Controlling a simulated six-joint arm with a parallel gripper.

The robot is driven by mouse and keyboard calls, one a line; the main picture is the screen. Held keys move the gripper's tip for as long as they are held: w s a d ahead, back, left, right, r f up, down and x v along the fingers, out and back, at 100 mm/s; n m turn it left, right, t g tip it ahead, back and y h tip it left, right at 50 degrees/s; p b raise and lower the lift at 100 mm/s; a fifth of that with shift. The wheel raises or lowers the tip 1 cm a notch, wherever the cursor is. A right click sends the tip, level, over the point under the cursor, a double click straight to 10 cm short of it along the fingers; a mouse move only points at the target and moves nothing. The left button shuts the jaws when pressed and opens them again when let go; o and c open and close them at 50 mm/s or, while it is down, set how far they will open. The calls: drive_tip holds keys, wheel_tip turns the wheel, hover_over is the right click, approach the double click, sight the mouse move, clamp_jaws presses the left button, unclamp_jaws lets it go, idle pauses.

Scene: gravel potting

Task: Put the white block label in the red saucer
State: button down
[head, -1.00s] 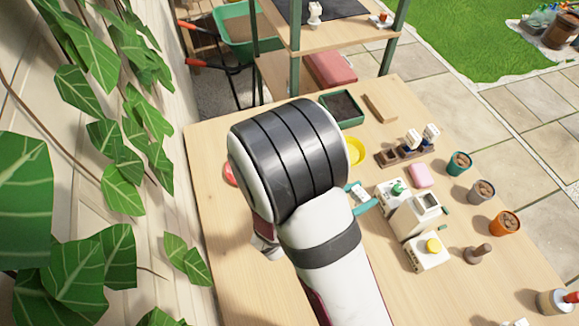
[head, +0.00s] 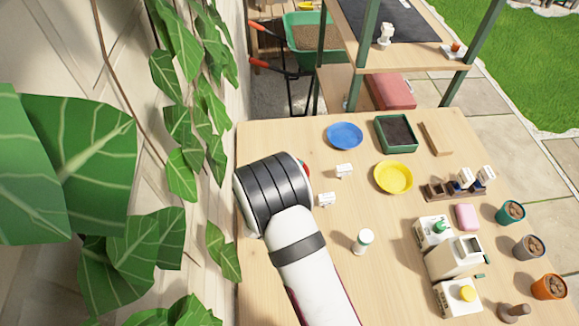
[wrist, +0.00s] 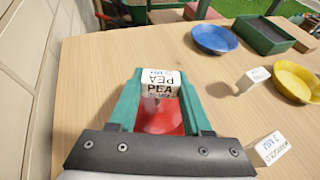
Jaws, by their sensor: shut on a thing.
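My gripper (wrist: 160,86) has green fingers shut on a white block label (wrist: 160,81) with the print PEA, seen in the wrist view. The red saucer (wrist: 163,117) shows between and below the fingers, behind the label. I cannot tell the height of the label above the saucer. In the head view my arm hides the gripper and held label. Only a sliver of the red saucer (head: 304,168) shows there.
Two other white labels (head: 345,170) (head: 326,199) lie on the wooden table, right of my arm. A blue saucer (head: 345,136), yellow saucer (head: 393,177) and green planter (head: 396,134) stand beyond. A white bottle (head: 363,243) stands right of my arm.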

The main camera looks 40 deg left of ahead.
drive_tip(key=shift+f, duration=0.35)
drive_tip(key=shift+f, duration=0.1)
drive_tip(key=shift+c, duration=1.7)
unclamp_jaws()
